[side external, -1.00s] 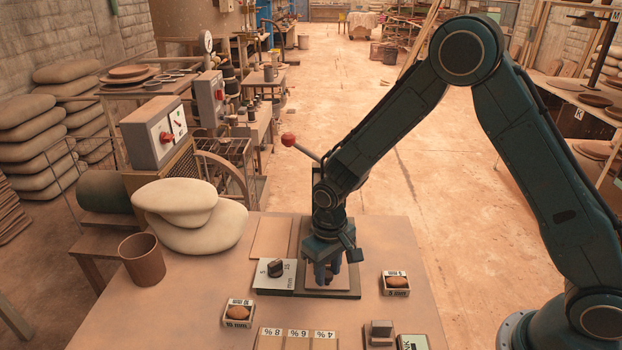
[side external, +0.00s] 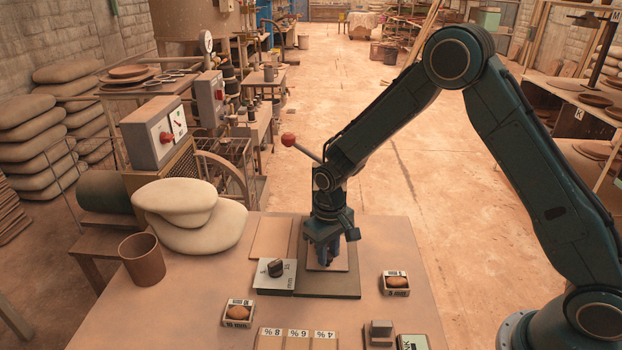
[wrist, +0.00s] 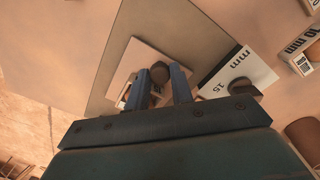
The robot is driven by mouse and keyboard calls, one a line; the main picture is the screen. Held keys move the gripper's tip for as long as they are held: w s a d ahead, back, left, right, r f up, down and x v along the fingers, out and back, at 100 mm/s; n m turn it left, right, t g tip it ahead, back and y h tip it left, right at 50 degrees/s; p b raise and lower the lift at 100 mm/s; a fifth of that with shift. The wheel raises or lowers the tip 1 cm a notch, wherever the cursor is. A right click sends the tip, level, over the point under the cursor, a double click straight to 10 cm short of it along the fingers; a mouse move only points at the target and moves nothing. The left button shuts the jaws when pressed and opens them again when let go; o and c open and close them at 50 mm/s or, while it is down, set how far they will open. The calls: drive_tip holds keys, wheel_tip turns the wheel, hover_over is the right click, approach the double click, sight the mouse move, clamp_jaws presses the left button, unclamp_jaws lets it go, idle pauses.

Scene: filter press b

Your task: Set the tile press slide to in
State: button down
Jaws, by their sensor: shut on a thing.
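The tile press slide is a pale pinkish plate (side external: 342,265) with a dark round knob (wrist: 158,72) on it. It lies on the dark press base (side external: 330,286), toward the base's back part, under the lever with the red ball (side external: 288,139). My gripper (side external: 326,260) points down over the slide, its blue fingers shut on the knob. In the wrist view the fingers (wrist: 160,86) stand either side of the knob. My gripper hides part of the slide in the side view.
A thickness dial plate (side external: 275,285) marked mm sits left of the base. Two labelled sample boxes stand at left (side external: 238,312) and right (side external: 396,283). A brown cup (side external: 142,260) and pale clay bags (side external: 200,232) are at the left. The base's front part is bare.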

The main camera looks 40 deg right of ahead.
drive_tip(key=shift+w+d, duration=0.75)
drive_tip(key=shift+w, duration=0.05)
drive_tip(key=c, duration=1.5)
unclamp_jaws()
drive_tip(key=shift+r, duration=0.1)
wheel_tip(320, 180, up, 14)
